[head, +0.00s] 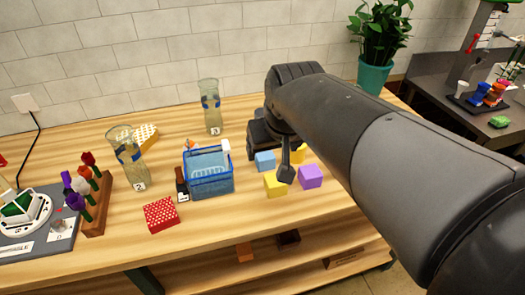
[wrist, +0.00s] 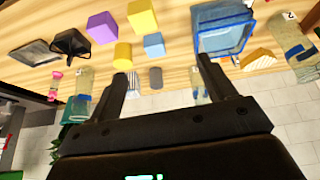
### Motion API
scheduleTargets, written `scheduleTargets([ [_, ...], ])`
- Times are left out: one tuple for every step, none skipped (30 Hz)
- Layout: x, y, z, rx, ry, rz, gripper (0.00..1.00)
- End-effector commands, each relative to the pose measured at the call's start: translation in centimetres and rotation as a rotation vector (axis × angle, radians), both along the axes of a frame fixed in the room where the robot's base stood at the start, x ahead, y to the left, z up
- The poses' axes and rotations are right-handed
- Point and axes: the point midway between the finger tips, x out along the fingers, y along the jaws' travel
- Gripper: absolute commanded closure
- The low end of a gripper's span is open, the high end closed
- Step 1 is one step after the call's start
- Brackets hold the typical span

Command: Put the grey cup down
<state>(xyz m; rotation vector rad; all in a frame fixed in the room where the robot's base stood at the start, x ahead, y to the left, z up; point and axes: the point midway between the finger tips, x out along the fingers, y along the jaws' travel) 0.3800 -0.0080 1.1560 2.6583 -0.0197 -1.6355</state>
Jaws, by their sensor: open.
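A short grey cylinder, which looks like the grey cup (wrist: 155,78), stands on the wooden table in the wrist view. It appears between the two fingers of my gripper (wrist: 162,66) in the picture, with visible gaps on both sides. The fingers are spread apart and hold nothing. I cannot tell how far the cup is from the fingertips. In the head view my arm covers the area behind the coloured blocks, and I cannot make out the cup there.
A yellow cylinder (wrist: 122,55), a blue block (head: 265,160), a yellow block (head: 275,185) and a purple block (head: 311,176) stand close by. A blue basket (head: 208,185) is left of them. Glass vases (head: 210,115) stand farther back and left.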

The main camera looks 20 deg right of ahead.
Motion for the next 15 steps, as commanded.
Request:
scheduleTargets([
  [-2.0,0.2,-0.4,0.003,-0.009,0.001,0.24],
  [-2.9,0.3,-0.7,0.005,-0.011,0.001,0.24],
  [-4.2,0.4,-1.1,0.009,-0.014,0.0,0.24],
  [-5.0,0.5,-1.5,0.011,-0.015,0.0,0.24],
  [-5.7,0.6,-1.8,0.013,-0.017,0.001,0.24],
  [-6.6,0.6,-2.2,0.015,-0.019,0.001,0.24],
  [-7.1,0.7,-2.4,0.017,-0.021,0.001,0.24],
  [-7.6,0.7,-2.7,0.019,-0.022,0.001,0.24],
  [-8.1,0.7,-3.0,0.02,-0.023,0.001,0.24],
  [-8.4,0.8,-3.1,0.021,-0.023,0.0,0.24],
  [-8.6,0.8,-3.3,0.022,-0.024,0.001,0.24],
  [-8.9,0.8,-3.4,0.024,-0.025,0.0,0.24],
  [-9.0,0.8,-3.5,0.024,-0.024,0.0,0.24],
  [-9.0,0.8,-3.5,0.024,-0.024,0.0,0.24],
  [-9.1,0.8,-3.6,0.024,-0.024,0.0,0.24],
])
